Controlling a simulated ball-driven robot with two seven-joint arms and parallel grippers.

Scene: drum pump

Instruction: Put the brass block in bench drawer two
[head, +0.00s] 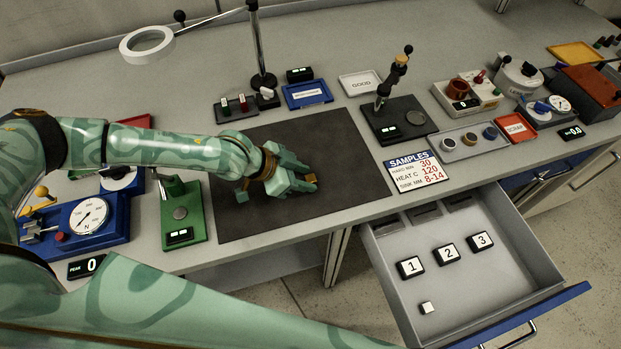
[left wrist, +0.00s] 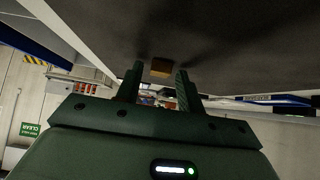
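A small brass-coloured block (head: 312,178) lies on the dark mat (head: 340,150) on the bench. It also shows in the left wrist view (left wrist: 160,68), between and just beyond the fingertips. My left gripper (head: 301,176) is low over the mat, its fingers pointing right toward the block. The fingers are apart, with a gap on both sides of the block in the left wrist view. A bench drawer (head: 480,262) with a blue front stands pulled open at the lower right. I cannot read its number. My right gripper is not in view.
In the open drawer lie tags 1 (head: 410,267), 2 (head: 447,254) and 3 (head: 480,241) and a small white cube (head: 427,308). A samples card (head: 416,172) and a dark stand (head: 398,120) are right of the mat. A green stand (head: 184,215) is left.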

